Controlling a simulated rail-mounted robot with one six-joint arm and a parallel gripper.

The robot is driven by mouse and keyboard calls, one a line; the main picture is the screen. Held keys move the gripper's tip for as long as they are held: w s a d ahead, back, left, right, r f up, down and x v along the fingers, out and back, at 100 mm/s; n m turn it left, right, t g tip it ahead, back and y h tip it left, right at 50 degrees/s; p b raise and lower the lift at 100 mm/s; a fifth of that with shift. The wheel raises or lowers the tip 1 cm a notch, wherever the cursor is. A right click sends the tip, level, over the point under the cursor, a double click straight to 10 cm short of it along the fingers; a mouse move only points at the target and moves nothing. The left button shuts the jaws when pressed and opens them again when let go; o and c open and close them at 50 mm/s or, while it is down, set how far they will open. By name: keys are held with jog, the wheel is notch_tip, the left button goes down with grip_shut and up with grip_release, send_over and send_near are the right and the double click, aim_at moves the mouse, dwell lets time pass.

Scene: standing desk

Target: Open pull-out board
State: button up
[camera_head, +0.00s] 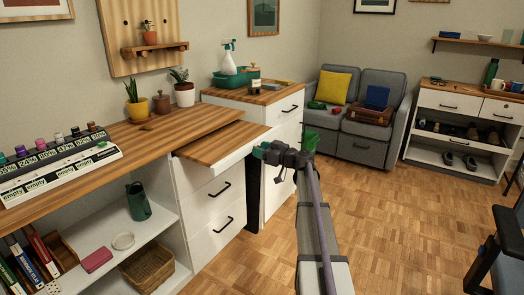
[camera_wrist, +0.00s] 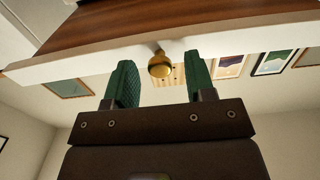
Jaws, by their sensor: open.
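The pull-out board (camera_head: 222,146) has a wood top and a white front edge. It juts out from under the desk top (camera_head: 165,118), above the white drawers. In the wrist view its white edge (camera_wrist: 90,60) crosses the top of the picture, with a round brass knob (camera_wrist: 160,68) on it. My gripper (camera_head: 262,152) is at the board's front right end in the head view. In the wrist view the green fingers of my gripper (camera_wrist: 159,60) are open, one on each side of the knob. Gaps show between the knob and both fingers.
Two drawers with black handles, the lower handle (camera_head: 223,225) included, are below the board. A white cabinet (camera_head: 282,120) stands behind my gripper. A grey sofa (camera_head: 365,95) and a shelf unit (camera_head: 455,130) are farther back. The parquet floor (camera_head: 400,230) at right is mostly clear, with a chair (camera_head: 505,240) at the edge.

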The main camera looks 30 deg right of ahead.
jog(key=shift+s, duration=0.1)
jog(key=v, duration=1)
jog(key=shift+s+d, duration=0.25)
